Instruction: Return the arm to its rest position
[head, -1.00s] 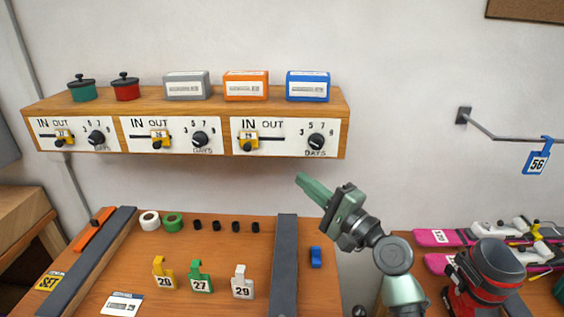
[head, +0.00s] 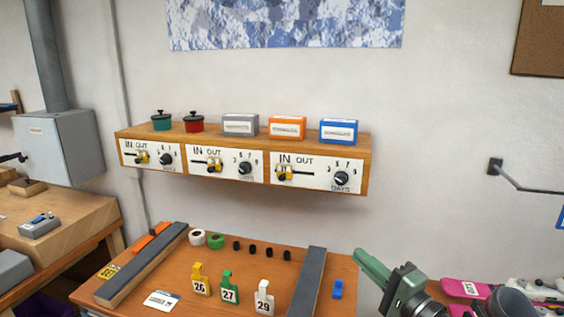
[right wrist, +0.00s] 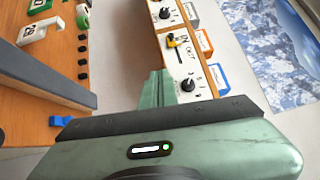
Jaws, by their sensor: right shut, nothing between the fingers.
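My right gripper (head: 362,257) is green and shut, with nothing between its fingers. In the head view it is at the lower right, just right of the bench and below the shelf's right end. In the right wrist view its closed fingers (right wrist: 158,88) point toward the dial panels. My left gripper is not in view. The wooden shelf (head: 367,175) carries three IN/OUT panels, each with a yellow slider and a black dial. The right panel's slider (head: 285,173) is at the IN end, and its dial (head: 341,178) is on the right.
On the bench (head: 190,270) stand tags 26 (head: 200,280), 27 (head: 229,288) and 29 (head: 264,298), between dark rails. A blue piece (head: 338,290) lies right of the right rail (head: 308,280). The wall between shelf and wall arm (head: 520,183) is clear.

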